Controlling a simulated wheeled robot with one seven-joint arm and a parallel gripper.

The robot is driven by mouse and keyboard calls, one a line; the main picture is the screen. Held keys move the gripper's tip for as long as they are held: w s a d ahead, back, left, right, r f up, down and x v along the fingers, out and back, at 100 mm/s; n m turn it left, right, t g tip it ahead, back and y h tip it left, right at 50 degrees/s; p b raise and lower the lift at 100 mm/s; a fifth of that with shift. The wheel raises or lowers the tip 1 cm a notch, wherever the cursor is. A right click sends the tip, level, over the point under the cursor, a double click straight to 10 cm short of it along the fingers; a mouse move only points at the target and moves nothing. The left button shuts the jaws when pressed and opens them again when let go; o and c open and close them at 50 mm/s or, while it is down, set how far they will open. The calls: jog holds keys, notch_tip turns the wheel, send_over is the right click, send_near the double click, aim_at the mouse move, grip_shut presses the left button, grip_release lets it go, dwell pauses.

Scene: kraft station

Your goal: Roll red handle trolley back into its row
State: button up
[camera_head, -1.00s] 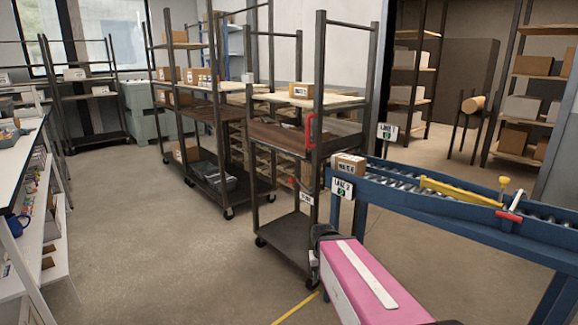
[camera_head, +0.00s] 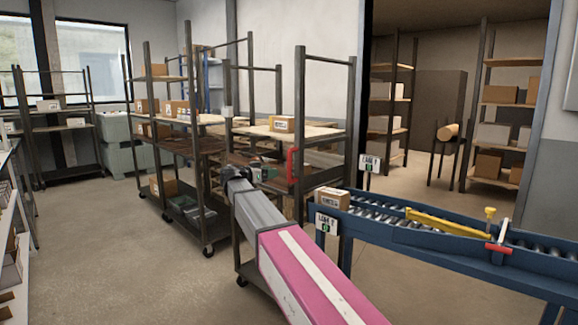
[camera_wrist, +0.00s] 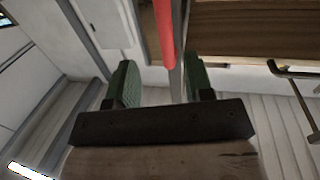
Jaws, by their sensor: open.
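The trolley (camera_head: 299,90) stands beside the conveyor in the head view, a dark metal frame with wooden shelves and castors. Its red handle (camera_head: 291,167) is upright on the near post. My gripper (camera_head: 266,174) is raised at the handle's height, just left of it in the picture. In the wrist view, the red handle (camera_wrist: 164,35) lies ahead, in line with the gap between the green fingers of my gripper (camera_wrist: 162,80). The fingers are apart and nothing is held. Whether they touch the handle cannot be told. My arm hides the trolley's lower part.
A blue roller conveyor (camera_head: 400,232) with a small box (camera_head: 332,199) at its end stands close on the right. Another loaded trolley (camera_head: 149,100) stands left of the red-handled one. White shelving (camera_head: 12,250) is at the left edge. The floor (camera_head: 110,240) between is clear.

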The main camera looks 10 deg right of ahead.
jog(key=r, duration=0.1)
send_over(289, 178)
jog(key=w, duration=0.1)
jog(key=shift+d+r, duration=0.2)
jog(key=shift+r, duration=0.05)
dwell(0.4)
grip_shut()
